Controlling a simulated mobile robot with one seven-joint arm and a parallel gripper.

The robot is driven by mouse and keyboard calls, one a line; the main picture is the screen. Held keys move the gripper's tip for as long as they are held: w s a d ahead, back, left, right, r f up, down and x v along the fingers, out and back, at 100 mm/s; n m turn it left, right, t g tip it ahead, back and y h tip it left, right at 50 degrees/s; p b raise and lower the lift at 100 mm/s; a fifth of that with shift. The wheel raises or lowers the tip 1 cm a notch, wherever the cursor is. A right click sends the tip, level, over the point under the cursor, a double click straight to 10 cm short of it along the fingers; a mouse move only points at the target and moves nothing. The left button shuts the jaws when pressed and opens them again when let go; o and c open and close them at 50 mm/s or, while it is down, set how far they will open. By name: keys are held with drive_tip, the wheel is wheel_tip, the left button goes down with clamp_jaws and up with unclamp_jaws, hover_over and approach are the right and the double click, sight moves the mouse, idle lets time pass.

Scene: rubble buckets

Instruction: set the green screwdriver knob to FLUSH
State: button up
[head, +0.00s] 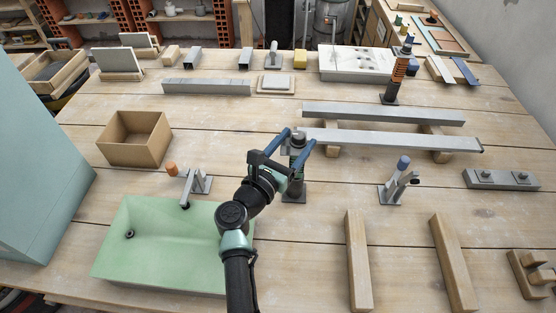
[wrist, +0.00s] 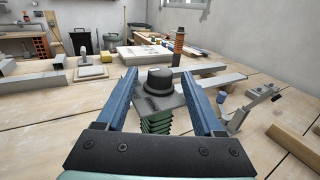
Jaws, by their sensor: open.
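The green screwdriver stands upright, its ribbed green body (wrist: 157,127) under a grey plate (wrist: 150,104) with small lettering I cannot read. A dark round knob (wrist: 160,80) sits on top of the plate. In the head view the green body (head: 297,161) is partly hidden by my gripper, above a dark base (head: 293,192). My gripper (head: 298,138) is open, its blue fingers on either side of the knob. In the wrist view my gripper (wrist: 160,73) shows a gap between each finger and the knob. The knob's setting cannot be read.
An orange ribbed post (head: 397,72) stands at the back right. Grey beams (head: 385,140) lie just right of my gripper. A lever fixture (head: 398,182) stands further right. A green basin (head: 155,250) and a cardboard box (head: 134,140) are at left. Wooden bars (head: 357,262) lie at front right.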

drive_tip(key=v, duration=1.1)
drive_tip(key=shift+b, duration=0.4)
drive_tip(key=shift+s, duration=0.1)
